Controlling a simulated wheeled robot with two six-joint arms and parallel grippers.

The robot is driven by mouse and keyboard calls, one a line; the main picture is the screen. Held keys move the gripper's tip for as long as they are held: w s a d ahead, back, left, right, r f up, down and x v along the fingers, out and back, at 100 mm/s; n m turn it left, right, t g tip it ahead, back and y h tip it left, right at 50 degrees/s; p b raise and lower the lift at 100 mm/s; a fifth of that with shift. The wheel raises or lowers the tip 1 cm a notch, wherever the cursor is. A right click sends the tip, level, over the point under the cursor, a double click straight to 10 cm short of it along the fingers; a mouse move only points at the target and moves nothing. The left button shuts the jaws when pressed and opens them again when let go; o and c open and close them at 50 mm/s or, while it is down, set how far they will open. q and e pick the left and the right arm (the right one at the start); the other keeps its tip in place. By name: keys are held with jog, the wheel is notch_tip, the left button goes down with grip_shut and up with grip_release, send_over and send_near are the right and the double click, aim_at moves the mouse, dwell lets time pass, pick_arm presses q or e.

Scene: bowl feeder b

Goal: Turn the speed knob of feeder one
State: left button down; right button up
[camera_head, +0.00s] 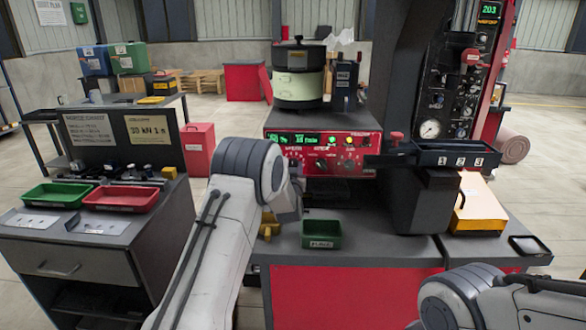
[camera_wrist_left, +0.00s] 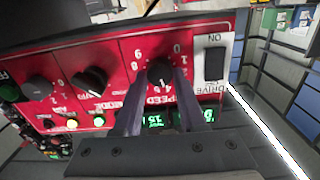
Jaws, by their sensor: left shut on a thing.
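The red control panel (camera_head: 370,165) of the feeder stands under the round bowl (camera_head: 299,88), with green displays and several knobs. In the left wrist view the panel (camera_wrist_left: 112,50) shows upside down. Its black speed knob (camera_wrist_left: 160,70) sits within a printed dial, beside the word SPEED. My left gripper (camera_wrist_left: 160,88) is shut on this speed knob, with one finger on each side. In the head view my left arm's wrist covers the left end of the panel and hides the gripper's fingers. Of my right arm only a link shows at bottom right; its gripper is out of view.
The mode knob (camera_wrist_left: 90,80) and the drive switch (camera_wrist_left: 214,64) flank the speed knob. A green bin (camera_head: 322,234) stands on the bench below the panel. A dark tray (camera_head: 425,160) juts out at the right. Red (camera_head: 122,198) and green trays (camera_head: 56,195) lie on the left cabinet.

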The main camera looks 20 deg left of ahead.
pick_arm(q)
jog(key=shift+m+b, duration=0.5)
jog(key=shift+m, duration=0.7)
jog(key=shift+d+m+b, duration=0.1)
jog(key=shift+m+b, duration=0.3)
jog(key=shift+m, duration=1.1)
jog(key=shift+c, duration=2.4)
grip_release()
jog(key=b+v, duration=0.1)
jog(key=v, duration=0.9)
jog(key=shift+s, duration=0.2)
